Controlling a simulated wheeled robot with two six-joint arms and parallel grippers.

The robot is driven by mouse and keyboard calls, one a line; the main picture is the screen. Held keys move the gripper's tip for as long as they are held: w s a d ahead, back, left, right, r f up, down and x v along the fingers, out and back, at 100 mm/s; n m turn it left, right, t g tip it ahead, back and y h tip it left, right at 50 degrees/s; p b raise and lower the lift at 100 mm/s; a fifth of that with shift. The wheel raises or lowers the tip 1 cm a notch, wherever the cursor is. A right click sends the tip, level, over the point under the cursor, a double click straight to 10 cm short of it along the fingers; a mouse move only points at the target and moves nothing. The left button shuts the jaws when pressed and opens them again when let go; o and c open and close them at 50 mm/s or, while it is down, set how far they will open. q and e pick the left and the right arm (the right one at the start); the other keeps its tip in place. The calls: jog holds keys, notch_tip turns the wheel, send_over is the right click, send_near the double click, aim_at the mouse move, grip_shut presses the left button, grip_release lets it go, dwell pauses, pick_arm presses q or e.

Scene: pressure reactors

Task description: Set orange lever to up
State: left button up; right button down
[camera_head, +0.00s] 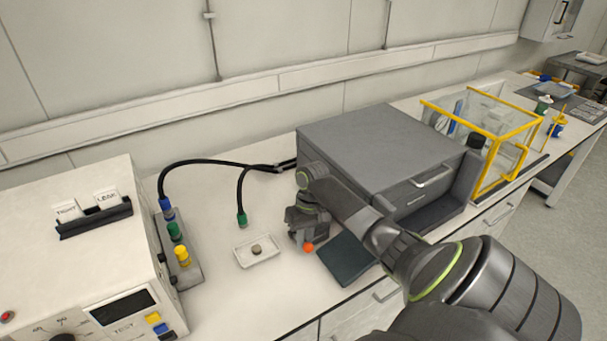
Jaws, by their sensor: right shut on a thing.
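The orange lever shows only as a round orange knob (308,247) low beside the grey box, just above the bench top. My right gripper (304,233) is at it, pointing down, and is shut on the lever. The gripper and wrist hide the lever's shaft and mount, so I cannot tell its exact angle. My left gripper is not in view.
A grey box with drawers (375,145) stands behind my right arm. A small white tray (257,251) holds a round piece to the left. A dark flat pad (346,260) lies to the right. Black hoses (205,162) run at the left near a white tester (75,240).

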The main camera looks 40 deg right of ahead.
dwell(0.3)
jog(key=c, duration=1.7)
grip_release()
jog(key=shift+r, duration=0.15)
jog(key=shift+p+v, duration=1.45)
jog(key=shift+v, duration=7.15)
